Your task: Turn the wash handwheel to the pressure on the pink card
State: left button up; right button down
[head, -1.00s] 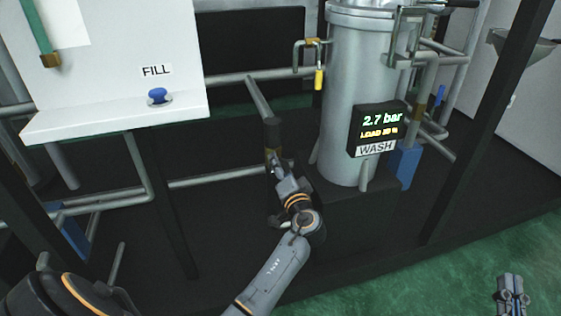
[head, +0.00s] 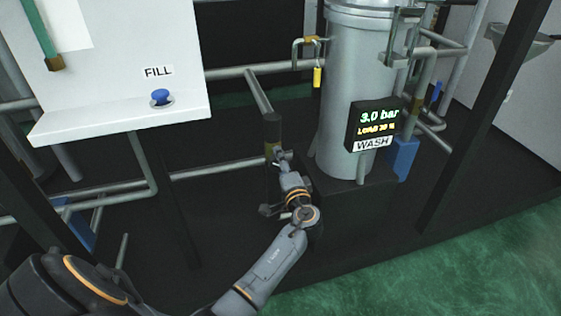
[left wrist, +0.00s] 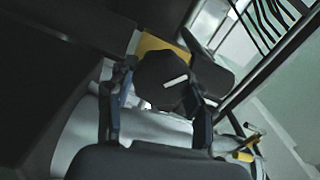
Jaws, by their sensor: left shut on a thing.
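The wash display (head: 375,124), above a WASH label (head: 372,143), reads 3.0 bar in green, with a smaller yellow load line hard to read. My left gripper (head: 279,157) is at the brass-coloured fitting below a dark upright pipe end, left of the steel vessel. In the left wrist view a dark round knob with a white mark, apparently the handwheel (left wrist: 160,80), sits between the fingers of my left gripper (left wrist: 160,98), which is shut on it. In the head view the gripper mostly hides the wheel. No pink card shows. My right gripper is out of view.
The steel vessel (head: 361,80) stands right of my left gripper, with a yellow-tagged valve (head: 317,76) at its upper left. A white FILL panel (head: 120,116) with a blue knob (head: 161,97) is at left. Green floor (head: 450,275) is open at lower right.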

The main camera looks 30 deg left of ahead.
pick_arm(q)
jog(key=o, duration=1.2)
jog(key=shift+c, duration=0.2)
jog(key=v, duration=1.2)
